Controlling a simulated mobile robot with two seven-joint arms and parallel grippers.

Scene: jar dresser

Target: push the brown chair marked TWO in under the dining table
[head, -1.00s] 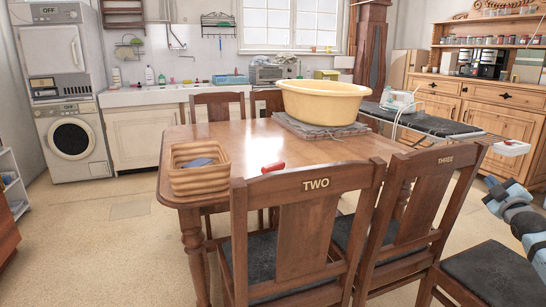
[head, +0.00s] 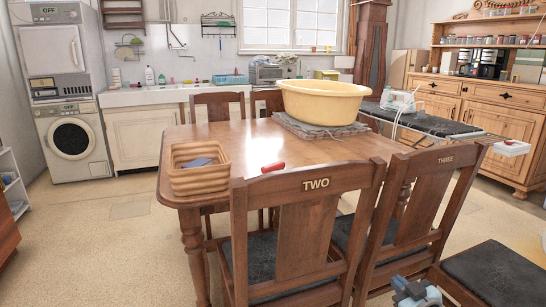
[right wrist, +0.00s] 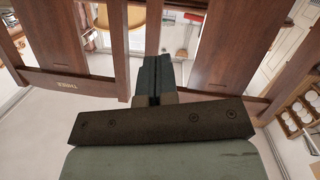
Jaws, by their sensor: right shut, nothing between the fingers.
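The brown chair marked TWO (head: 316,184) stands upright at the near side of the dining table (head: 230,142). Its back rises in front of the table edge, and its dark seat (head: 290,262) is partly under the tabletop. My right gripper (head: 415,292) is low at the bottom of the head view, right of chair TWO and near the chair marked THREE. In the right wrist view its fingers (right wrist: 158,75) are shut and empty, pointing at the gap between two chair backs. Whether they touch a chair is unclear. My left gripper is not in view.
Chair THREE (head: 437,166) stands close on the right of chair TWO. Another dark-seated chair (head: 495,280) is at the lower right. A basket (head: 198,178), a red-handled object (head: 273,167) and a yellow tub (head: 322,102) are on the table. The floor at left (head: 110,245) is clear.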

